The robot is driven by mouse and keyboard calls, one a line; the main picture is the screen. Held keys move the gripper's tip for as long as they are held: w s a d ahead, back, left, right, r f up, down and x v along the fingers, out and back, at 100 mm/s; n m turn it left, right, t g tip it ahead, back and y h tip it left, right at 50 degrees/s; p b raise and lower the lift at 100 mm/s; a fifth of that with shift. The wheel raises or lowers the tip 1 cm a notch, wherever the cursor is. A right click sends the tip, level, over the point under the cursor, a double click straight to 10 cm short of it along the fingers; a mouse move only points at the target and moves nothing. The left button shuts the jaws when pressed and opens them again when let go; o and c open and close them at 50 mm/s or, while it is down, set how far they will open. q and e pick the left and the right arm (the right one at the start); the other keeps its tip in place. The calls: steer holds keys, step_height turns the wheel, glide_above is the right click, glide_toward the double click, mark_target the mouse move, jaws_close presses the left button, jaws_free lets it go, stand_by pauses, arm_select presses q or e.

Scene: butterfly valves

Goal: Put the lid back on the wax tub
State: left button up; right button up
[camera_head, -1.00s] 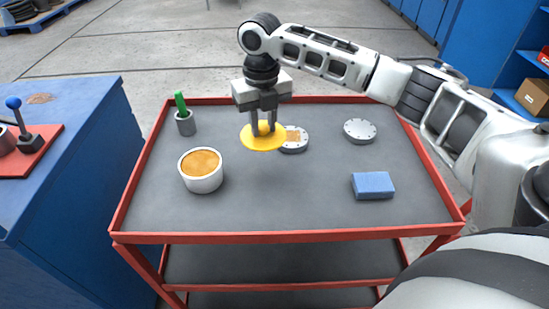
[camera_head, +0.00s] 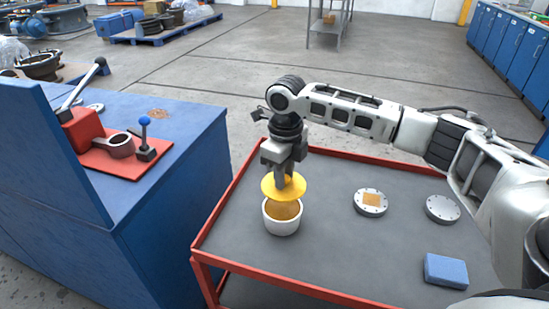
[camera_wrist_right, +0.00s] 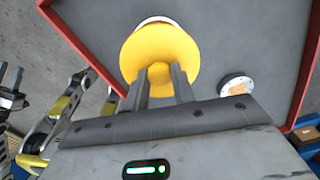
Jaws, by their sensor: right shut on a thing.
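The wax tub (camera_head: 282,226) is a white, open cup with orange-brown wax inside, upright on the cart top. My right gripper (camera_head: 285,180) is shut on the yellow round lid (camera_head: 270,187) by its central knob. The lid is held above the tub, over its rear part. Wax shows below the lid's front edge. In the right wrist view my right gripper's fingers (camera_wrist_right: 160,80) stand on both sides of the knob. There the lid (camera_wrist_right: 165,45) hides most of the tub, and only a bit of white rim (camera_wrist_right: 154,20) shows.
A flange disc with an orange patch (camera_head: 371,203), a plain grey disc (camera_head: 442,209) and a blue block (camera_head: 446,270) lie right of the tub. The cart has a raised red rim (camera_head: 222,205). A blue bench (camera_head: 160,215) stands close on the left.

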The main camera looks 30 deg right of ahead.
steer(key=shift+f+b, duration=0.3)
steer(key=shift+f, duration=0.1)
steer(key=shift+f+b, duration=0.85)
steer(key=shift+b, duration=0.15)
step_height(320, 180, down, 3)
steer(key=b, duration=0.2)
steer(key=shift+r+b, duration=0.1)
steer(key=shift+b, duration=0.25)
steer(key=shift+f, duration=0.25)
steer(key=shift+a+f+b, duration=0.1)
steer(key=shift+f+b, duration=0.2)
steer(key=shift+b, duration=0.05)
arm_select(q)
steer(key=f, duration=0.1)
steer(key=d+f, duration=0.1)
steer(key=f, duration=0.1)
steer(key=shift+w, duration=0.15)
steer(key=shift+w+r, duration=0.25)
steer(key=shift+r, duration=0.25)
steer(key=shift+f, duration=0.1)
steer(key=shift+r+p, duration=0.2)
steer(key=shift+p, duration=0.2)
